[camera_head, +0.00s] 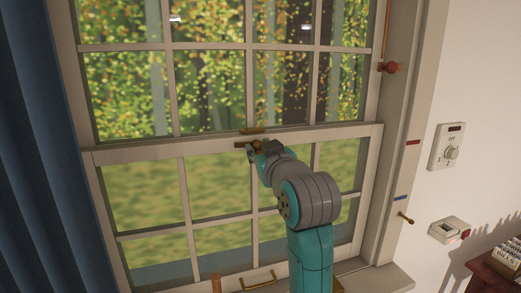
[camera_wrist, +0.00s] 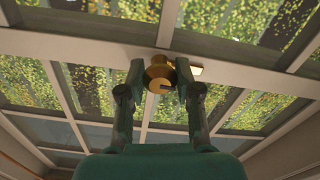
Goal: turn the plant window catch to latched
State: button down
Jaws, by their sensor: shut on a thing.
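The brass window catch (camera_wrist: 158,74) sits on the meeting rail in the middle of the sash window. In the wrist view its round body is between the two fingers of my gripper (camera_wrist: 160,80), and the fingers are shut on it. In the head view the catch (camera_head: 240,145) is mostly hidden by my gripper (camera_head: 252,149), and a brass plate (camera_head: 253,130) shows just above. I cannot tell the catch's exact angle.
A blue curtain (camera_head: 35,150) hangs at the left. A brass handle (camera_head: 258,281) is low on the window. On the right wall are a dial panel (camera_head: 447,147) and a small white box (camera_head: 449,229). A wooden cabinet (camera_head: 497,275) stands lower right.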

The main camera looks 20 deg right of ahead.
jog(key=m, duration=0.4)
jog(key=shift+m, duration=0.3)
jog(key=m, duration=0.4)
jog(key=shift+m, duration=0.3)
jog(key=m, duration=0.4)
jog(key=shift+a, duration=0.1)
jog(key=shift+m, duration=2.1)
jog(key=c, duration=0.8)
grip_release()
